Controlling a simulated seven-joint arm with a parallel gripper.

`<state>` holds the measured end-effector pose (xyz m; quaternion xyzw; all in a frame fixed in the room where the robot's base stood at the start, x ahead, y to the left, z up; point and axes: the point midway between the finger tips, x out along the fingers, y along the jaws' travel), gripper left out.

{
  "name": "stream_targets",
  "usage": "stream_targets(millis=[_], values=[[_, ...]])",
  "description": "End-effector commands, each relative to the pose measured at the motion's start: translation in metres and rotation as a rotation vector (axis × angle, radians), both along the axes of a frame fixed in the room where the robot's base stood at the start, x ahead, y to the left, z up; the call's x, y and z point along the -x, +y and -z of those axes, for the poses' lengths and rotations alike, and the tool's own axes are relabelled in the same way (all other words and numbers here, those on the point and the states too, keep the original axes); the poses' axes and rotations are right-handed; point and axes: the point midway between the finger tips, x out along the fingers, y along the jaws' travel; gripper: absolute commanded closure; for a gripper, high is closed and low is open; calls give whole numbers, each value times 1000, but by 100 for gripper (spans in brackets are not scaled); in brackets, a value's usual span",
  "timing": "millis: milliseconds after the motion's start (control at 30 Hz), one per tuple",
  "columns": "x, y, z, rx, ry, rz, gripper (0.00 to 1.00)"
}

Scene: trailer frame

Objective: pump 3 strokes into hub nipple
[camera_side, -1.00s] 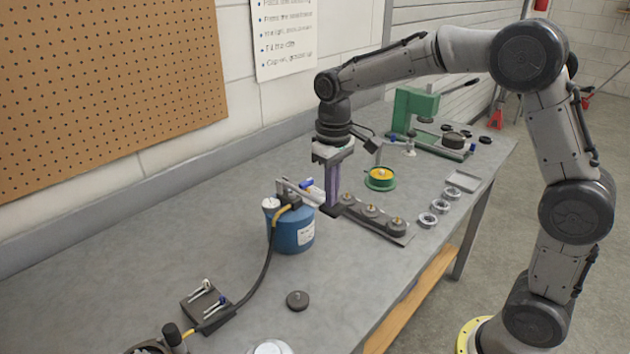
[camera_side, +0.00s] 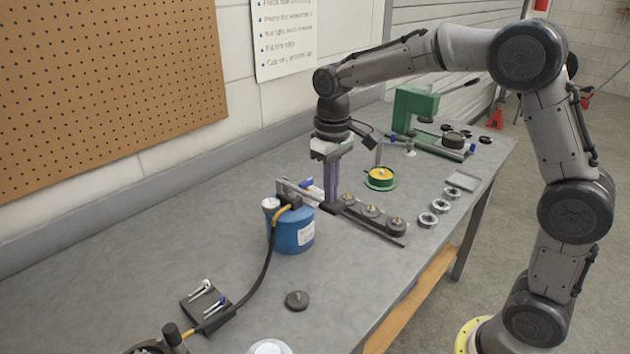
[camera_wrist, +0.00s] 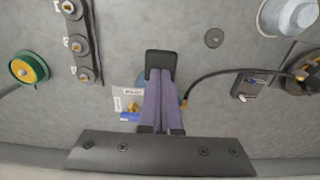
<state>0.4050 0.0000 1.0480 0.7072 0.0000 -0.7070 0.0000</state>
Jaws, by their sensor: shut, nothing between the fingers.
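The blue grease pump (camera_side: 293,232) stands upright on the bench, with a grey lever (camera_side: 297,190) on top. My gripper (camera_side: 331,206) points down just right of the pump, by the lever's outer end; I cannot tell whether it touches the lever. Its purple fingers are together and empty, and in the wrist view my gripper (camera_wrist: 160,70) covers most of the pump. A black hose (camera_side: 262,282) with a yellow end runs from the pump to the hub (camera_side: 148,349), cut off at the lower left edge. The hub also shows in the wrist view (camera_wrist: 303,73). The nipple itself cannot be made out.
A green and yellow reel (camera_side: 380,178), metal rings (camera_side: 428,219) and a green press (camera_side: 415,108) stand beyond. A dark cap (camera_side: 297,300) lies in front. The left bench is clear.

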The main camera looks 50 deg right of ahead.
Motion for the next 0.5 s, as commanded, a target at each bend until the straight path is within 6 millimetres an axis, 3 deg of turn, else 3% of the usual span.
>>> stream_targets(millis=[500], values=[[-3, 0, -42, 0, 0, 0, 100]])
